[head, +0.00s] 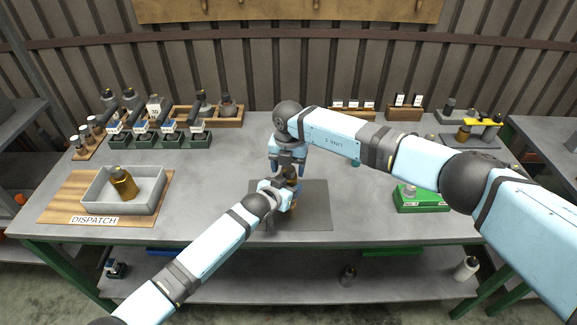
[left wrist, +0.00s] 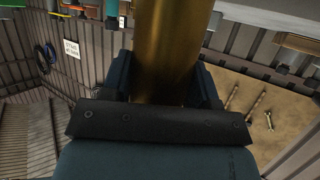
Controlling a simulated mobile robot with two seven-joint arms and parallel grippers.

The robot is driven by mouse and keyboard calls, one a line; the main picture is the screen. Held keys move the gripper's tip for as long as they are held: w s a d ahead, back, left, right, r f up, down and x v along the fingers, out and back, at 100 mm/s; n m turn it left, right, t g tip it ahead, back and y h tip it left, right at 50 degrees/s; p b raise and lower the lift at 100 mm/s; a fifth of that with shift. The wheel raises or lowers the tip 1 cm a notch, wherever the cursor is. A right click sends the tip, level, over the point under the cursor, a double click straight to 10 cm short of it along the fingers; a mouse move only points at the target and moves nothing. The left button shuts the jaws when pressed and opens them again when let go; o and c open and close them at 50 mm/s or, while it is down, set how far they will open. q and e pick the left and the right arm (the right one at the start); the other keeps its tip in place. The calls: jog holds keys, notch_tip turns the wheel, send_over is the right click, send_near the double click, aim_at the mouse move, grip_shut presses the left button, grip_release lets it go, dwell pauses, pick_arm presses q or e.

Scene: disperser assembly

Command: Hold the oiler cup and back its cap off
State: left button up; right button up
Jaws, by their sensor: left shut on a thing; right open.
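The oiler cup (left wrist: 166,50) is a brass-coloured cylinder between the two dark fingers of my left gripper (left wrist: 165,85) in the left wrist view. My left gripper is shut on it. In the head view the left gripper (head: 291,190) holds the cup above the dark grey mat, and only a small dark and amber part of the cup (head: 292,175) shows. My right gripper (head: 288,168) is open and points down directly over the cup. The cap is mostly hidden by the grippers, and I cannot tell whether the right fingers touch it.
A grey mat (head: 317,214) lies below the grippers. At left, a grey tray (head: 149,203) holding an amber bottle (head: 123,182) stands on the DISPATCH board (head: 60,205). A green box (head: 422,203) is at right. Racks and bottles line the back. The table centre-left is clear.

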aim_at(288, 168)
notch_tip(288, 168, up, 12)
dwell(0.5)
jog(key=s+a+f+m+t+h, duration=0.2)
jog(key=s+a+m+t+h, duration=0.15)
jog(key=m, duration=0.35)
jog(key=shift+g, duration=0.25)
jog(key=x, duration=1)
jog(key=shift+w+d+f, duration=0.1)
jog(key=shift+w+f, duration=0.05)
jog(key=shift+f, duration=0.15)
